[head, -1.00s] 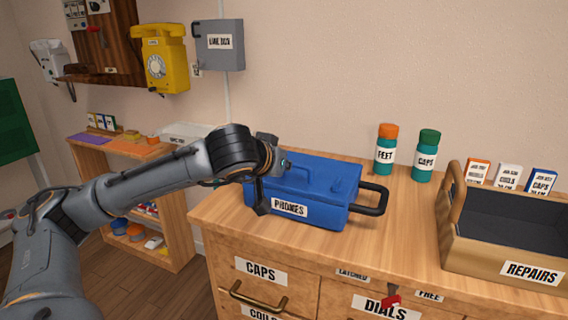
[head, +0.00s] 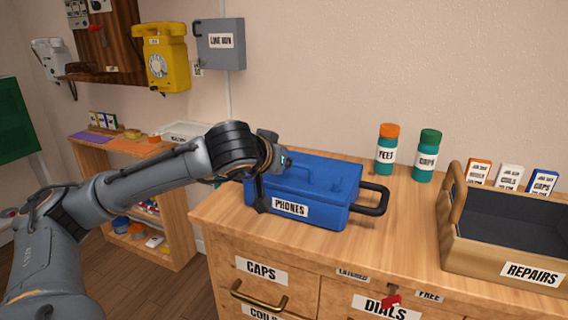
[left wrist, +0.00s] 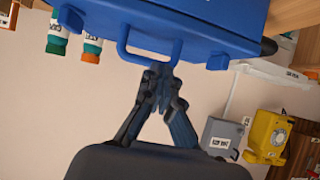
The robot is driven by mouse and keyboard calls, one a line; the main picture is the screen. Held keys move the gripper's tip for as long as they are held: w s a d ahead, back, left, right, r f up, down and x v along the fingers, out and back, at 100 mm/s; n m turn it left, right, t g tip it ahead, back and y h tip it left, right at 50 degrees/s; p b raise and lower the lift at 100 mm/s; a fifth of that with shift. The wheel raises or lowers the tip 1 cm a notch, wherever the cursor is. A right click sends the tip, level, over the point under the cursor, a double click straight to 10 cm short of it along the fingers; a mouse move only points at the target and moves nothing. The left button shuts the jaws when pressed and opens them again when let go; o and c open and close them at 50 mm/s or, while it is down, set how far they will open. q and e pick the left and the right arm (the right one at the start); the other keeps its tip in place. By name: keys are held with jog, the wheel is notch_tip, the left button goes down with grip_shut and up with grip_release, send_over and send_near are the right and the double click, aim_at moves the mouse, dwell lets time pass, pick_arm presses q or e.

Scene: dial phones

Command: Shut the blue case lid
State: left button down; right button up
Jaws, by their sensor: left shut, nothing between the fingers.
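The blue case (head: 325,214), labelled PHONES, stands on the wooden counter. Its lid (head: 325,172) lies flat over the body, and I see no clear gap in the head view. My left gripper (head: 263,195) is at the case's left end, its dark fingers pointing down. In the left wrist view the fingers (left wrist: 158,78) are together and empty, close to the blue handle (left wrist: 150,58) on the case. I cannot tell whether they touch it. My right gripper is not in view.
A black side handle (head: 374,199) sticks out at the case's right. Bottles labelled FEET (head: 386,152) and CAPS (head: 426,158) stand behind to the right. A REPAIRS crate (head: 500,262) is at the far right. The counter between case and crate is clear.

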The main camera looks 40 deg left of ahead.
pick_arm(q)
jog(key=r, duration=0.1)
jog(key=r+p, duration=0.2)
jog(key=shift+w+a+r, duration=0.1)
jog(key=shift+w, duration=0.2)
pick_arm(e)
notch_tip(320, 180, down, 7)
pick_arm(q)
jog(key=s+d+f+b, duration=0.1)
jog(key=s+d, duration=0.1)
jog(key=s, duration=0.7)
jog(key=shift+s+d+f+b, duration=0.3)
jog(key=shift+f+b, duration=0.05)
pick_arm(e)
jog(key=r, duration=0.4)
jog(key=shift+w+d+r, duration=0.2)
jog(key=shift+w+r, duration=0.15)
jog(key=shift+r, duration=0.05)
